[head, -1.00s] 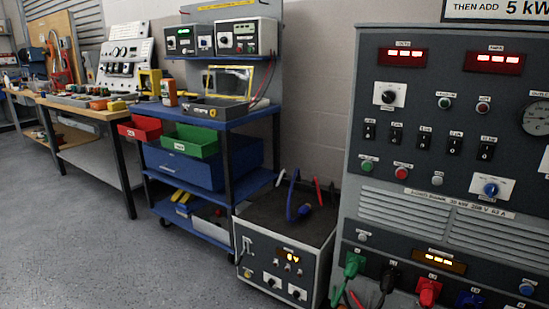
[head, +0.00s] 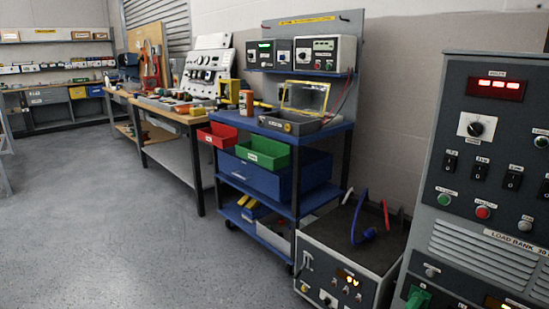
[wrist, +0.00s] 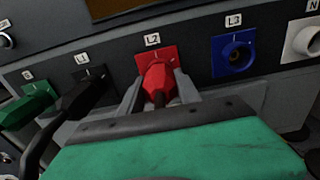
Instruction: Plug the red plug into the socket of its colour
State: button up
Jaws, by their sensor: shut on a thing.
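In the wrist view my gripper (wrist: 159,88) has its two grey fingers closed on either side of the red plug (wrist: 158,76). The plug's nose is at the red socket (wrist: 152,53) labelled L2, lined up with it. It looks inserted, but I cannot tell how deep. A dark lead runs back from the plug between the fingers, and my gripper's green body hides the rest of it. The head view shows neither my gripper nor the red plug.
A black plug (wrist: 88,92) sits at L1 and a green plug (wrist: 28,106) left of it. The blue socket (wrist: 236,55) and white socket (wrist: 306,42) are empty. A dark-topped unit (head: 335,235) stands beside the load bank (head: 490,170). Floor (head: 120,250) at left is clear.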

grip_shut()
jog(key=shift+r, duration=0.1)
jog(key=m+p, duration=0.1)
jog(key=m, duration=0.6)
jog(key=shift+p, duration=0.4)
jog(key=o, duration=0.8)
grip_release()
jog(key=c, duration=0.3)
